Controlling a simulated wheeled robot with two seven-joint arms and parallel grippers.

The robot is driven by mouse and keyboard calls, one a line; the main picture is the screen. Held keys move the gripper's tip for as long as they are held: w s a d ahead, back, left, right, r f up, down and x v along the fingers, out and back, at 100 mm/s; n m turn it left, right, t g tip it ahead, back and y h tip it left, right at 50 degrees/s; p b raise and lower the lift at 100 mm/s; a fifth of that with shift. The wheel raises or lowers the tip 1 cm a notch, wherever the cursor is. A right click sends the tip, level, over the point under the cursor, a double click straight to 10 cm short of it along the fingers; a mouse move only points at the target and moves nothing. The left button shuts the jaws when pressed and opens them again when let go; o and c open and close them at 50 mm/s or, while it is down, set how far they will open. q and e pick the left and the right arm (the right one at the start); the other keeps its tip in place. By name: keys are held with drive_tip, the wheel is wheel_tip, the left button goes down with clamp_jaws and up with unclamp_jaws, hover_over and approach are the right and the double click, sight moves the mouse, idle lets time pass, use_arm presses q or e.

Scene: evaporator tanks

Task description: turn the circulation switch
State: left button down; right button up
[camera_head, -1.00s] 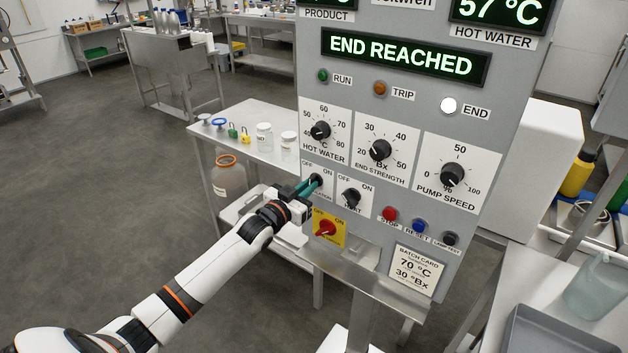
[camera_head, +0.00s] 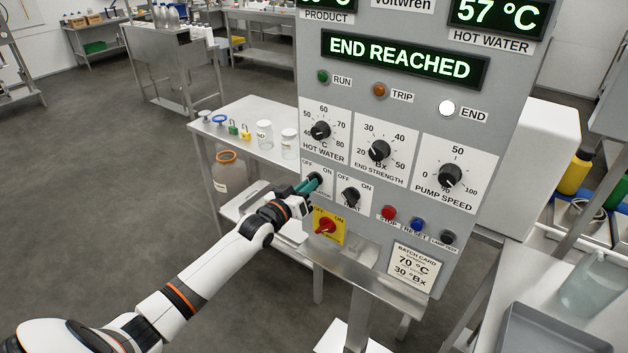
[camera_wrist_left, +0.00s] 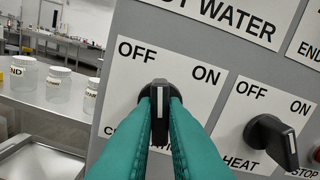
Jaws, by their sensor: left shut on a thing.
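The circulation switch (camera_wrist_left: 159,112) is a black knob on a white plate marked OFF and ON, on the grey control panel. In the left wrist view its white line points straight up, between the two words. My left gripper (camera_head: 309,185) is shut on this knob, its green fingers on both sides of it. The knob also shows in the head view (camera_head: 316,178), partly covered by the fingers. The plate's lower lettering is mostly hidden by the fingers. My right gripper is not in view.
The heat switch (camera_wrist_left: 270,138) is close to the right. Below are a red switch on a yellow plate (camera_head: 326,227) and the red stop button (camera_head: 389,213). A side table (camera_head: 245,120) with jars stands left of the panel. The display (camera_head: 404,59) reads END REACHED.

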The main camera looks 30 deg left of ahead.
use_arm(q)
drive_tip(key=shift+f+n+p, duration=0.1)
drive_tip(key=shift+n+p, duration=0.25)
drive_tip(key=shift+n, duration=2.35)
drive_tip(key=c, duration=1.4)
unclamp_jaws()
drive_tip(key=shift+s, duration=0.15)
